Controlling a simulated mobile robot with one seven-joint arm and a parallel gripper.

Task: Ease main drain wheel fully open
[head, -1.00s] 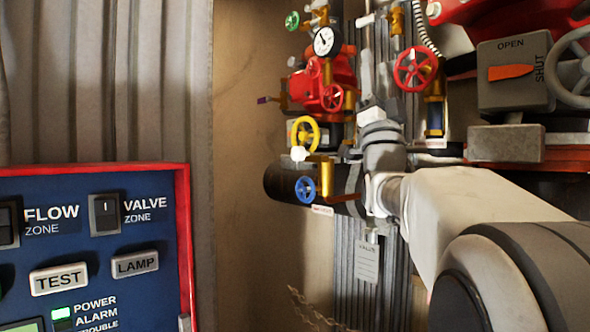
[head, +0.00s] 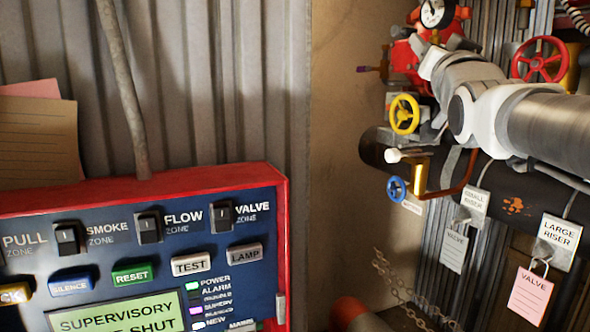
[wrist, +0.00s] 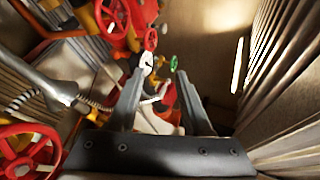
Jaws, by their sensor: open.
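Several handwheels are in view, and I cannot tell which one is the main drain wheel. A yellow wheel (head: 404,114) and a small blue wheel (head: 396,189) sit by the dark horizontal pipe (head: 375,147) in the head view. A red wheel (head: 539,59) is at the upper right. In the wrist view, a large red wheel (wrist: 27,150) is at lower left, and a small red wheel (wrist: 151,39) and a green wheel (wrist: 173,63) lie beyond the fingertips. My gripper (wrist: 160,73) is open and empty, apart from the wheels. My arm hides part of the pipework.
A red-framed alarm panel (head: 276,186) fills the lower left; its screen (head: 118,313) reads partly "SUPERVISORY" and "SHUT". A gauge (head: 436,13) is at the top. Tags, including LARGE RISER (head: 558,241), hang by the pipe. Corrugated wall (wrist: 290,75) is close on the wrist view's right.

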